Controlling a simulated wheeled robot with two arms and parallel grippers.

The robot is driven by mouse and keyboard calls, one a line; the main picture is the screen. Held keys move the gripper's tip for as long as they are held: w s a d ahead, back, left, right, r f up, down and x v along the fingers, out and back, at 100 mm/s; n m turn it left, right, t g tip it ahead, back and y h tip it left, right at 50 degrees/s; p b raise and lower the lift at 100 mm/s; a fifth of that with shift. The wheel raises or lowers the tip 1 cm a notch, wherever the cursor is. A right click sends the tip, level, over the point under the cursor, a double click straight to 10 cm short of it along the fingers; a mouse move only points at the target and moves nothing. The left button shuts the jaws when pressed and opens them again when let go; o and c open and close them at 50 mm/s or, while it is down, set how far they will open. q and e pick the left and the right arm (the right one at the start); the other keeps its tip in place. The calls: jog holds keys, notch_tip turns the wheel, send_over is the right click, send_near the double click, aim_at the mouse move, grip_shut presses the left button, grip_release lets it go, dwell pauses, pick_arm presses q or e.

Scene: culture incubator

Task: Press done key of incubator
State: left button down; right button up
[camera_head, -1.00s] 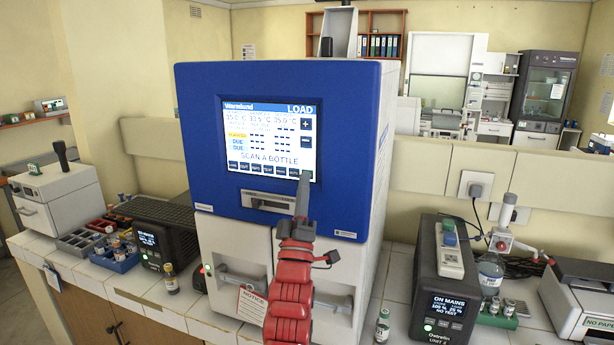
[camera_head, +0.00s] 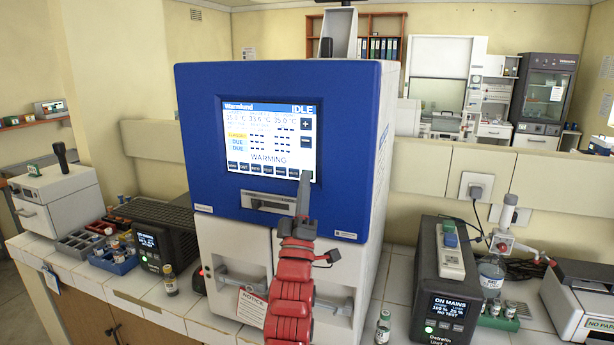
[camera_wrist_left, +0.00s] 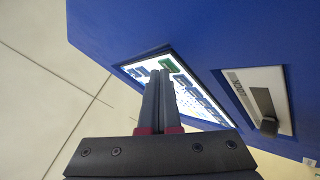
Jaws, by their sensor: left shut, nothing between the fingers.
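The incubator (camera_head: 222,195) is a blue and white cabinet on the tiled bench. Its screen (camera_head: 265,135) now reads IDLE and WARMING, with a row of dark keys along the bottom edge. My left gripper (camera_head: 304,174) is shut and empty, its tips at the right end of that key row; whether they touch the screen I cannot tell. In the left wrist view the shut fingers (camera_wrist_left: 160,75) point at the screen, near a green key (camera_wrist_left: 168,65). The fingers hide part of the key row. My right gripper is not in view.
A latch panel (camera_head: 268,202) sits below the screen, with a notice tag (camera_head: 252,305) lower down. A dark instrument (camera_head: 443,290) stands to the right and a black box (camera_head: 160,240) to the left. Small vials (camera_head: 383,327) stand on the bench.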

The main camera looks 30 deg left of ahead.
pick_arm(q)
jog(key=shift+s+d, duration=0.2)
jog(key=shift+s, duration=0.4)
jog(key=shift+s+f, duration=0.1)
jog(key=s, duration=0.2)
jog(key=s+d+b, duration=0.1)
jog(key=s, duration=0.1)
jog(key=shift+s+d, duration=0.1)
jog(key=shift+s, duration=0.25)
dwell(0.5)
